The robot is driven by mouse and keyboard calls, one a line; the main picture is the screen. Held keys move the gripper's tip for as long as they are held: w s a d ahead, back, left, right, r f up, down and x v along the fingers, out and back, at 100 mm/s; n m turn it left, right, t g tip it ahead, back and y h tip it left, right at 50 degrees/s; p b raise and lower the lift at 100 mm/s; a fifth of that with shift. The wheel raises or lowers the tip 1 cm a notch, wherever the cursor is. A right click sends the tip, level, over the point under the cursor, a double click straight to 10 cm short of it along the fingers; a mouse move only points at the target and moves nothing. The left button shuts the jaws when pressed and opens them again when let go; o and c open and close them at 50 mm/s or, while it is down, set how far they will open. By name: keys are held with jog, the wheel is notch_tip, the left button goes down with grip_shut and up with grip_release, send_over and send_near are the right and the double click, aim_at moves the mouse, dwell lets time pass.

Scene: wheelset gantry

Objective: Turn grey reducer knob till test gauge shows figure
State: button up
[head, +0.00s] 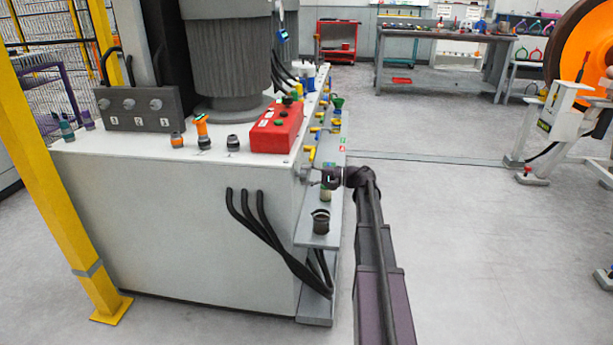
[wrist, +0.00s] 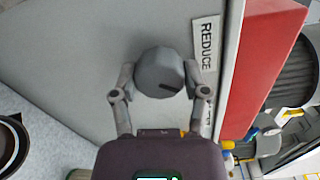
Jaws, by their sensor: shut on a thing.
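The grey reducer knob (wrist: 158,73) is a faceted knob with a dark mark on its face, set on a pale panel in the wrist view.
A red control box (head: 276,128) stands on the white cabinet (head: 160,210), above my gripper. A grey side shelf (head: 317,232) carries a dark cup (head: 320,220) below it. Black hoses hang down the cabinet front.

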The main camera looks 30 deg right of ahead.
jog(key=shift+m, duration=0.5)
jog(key=o, duration=1.1)
jog(key=shift+o, duration=0.2)
jog(key=shift+d, duration=0.1)
jog(key=v, duration=0.7)
jog(key=shift+s, duration=0.25)
